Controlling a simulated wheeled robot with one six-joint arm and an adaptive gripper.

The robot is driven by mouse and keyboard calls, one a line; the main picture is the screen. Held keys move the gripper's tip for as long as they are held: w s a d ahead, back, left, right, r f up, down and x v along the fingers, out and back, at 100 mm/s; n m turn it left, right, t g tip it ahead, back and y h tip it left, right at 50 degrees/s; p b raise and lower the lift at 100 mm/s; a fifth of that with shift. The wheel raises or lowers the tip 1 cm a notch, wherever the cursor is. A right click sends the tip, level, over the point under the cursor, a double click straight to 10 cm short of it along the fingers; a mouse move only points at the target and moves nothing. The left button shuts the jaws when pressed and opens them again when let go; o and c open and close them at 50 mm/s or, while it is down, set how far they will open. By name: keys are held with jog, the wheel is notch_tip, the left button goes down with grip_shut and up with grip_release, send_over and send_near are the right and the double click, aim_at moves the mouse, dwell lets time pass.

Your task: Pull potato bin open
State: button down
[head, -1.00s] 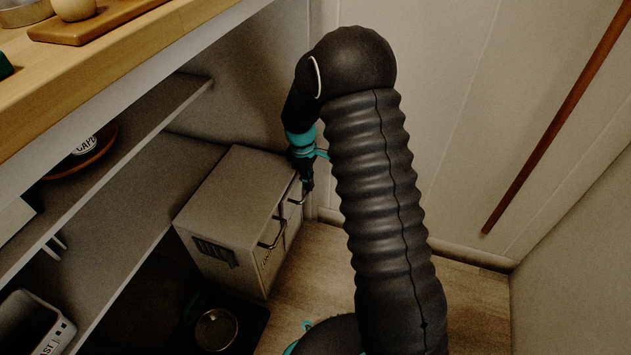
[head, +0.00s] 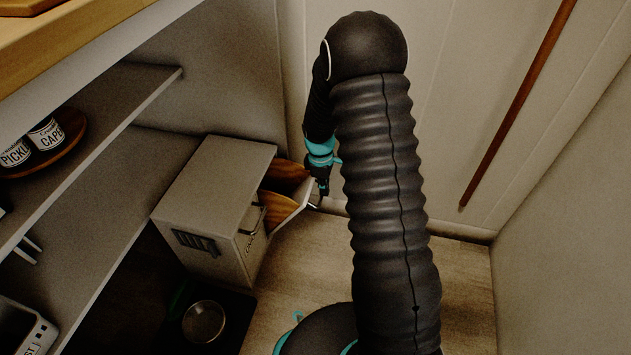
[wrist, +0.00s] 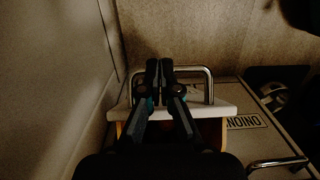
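The grey-white box (head: 205,190) on the floor has two tilting bin fronts with metal handles. The far bin front (head: 283,208) is tilted outward, with its wooden sides showing. Its label is hidden, but the other front reads ONION, so I take this one as the potato bin. In the wrist view the bin's white front (wrist: 205,110) and its metal bar handle (wrist: 190,69) lie below my gripper (wrist: 160,64). The fingers are close together over the handle bar and look shut on it. In the head view my gripper (head: 322,190) is at the tilted front's outer edge.
The onion bin (wrist: 243,122) is closed beside it, its handle (wrist: 277,163) near my gripper. Shelves (head: 100,110) with jars on a wooden tray (head: 50,155) stand at left. A wall is close behind. Bare floor (head: 300,270) lies in front.

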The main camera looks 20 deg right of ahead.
jog(key=shift+s+d+f+b, duration=0.15)
jog(key=shift+s+d+f, duration=0.15)
jog(key=shift+d+f, duration=0.3)
jog(key=shift+s+d+f+b, duration=0.2)
jog(key=shift+s+d+f, duration=0.15)
jog(key=shift+d+f, duration=0.25)
jog(key=shift+s+d+f+b, duration=0.15)
jog(key=shift+s+d+f, duration=0.15)
jog(key=shift+d+f, duration=0.3)
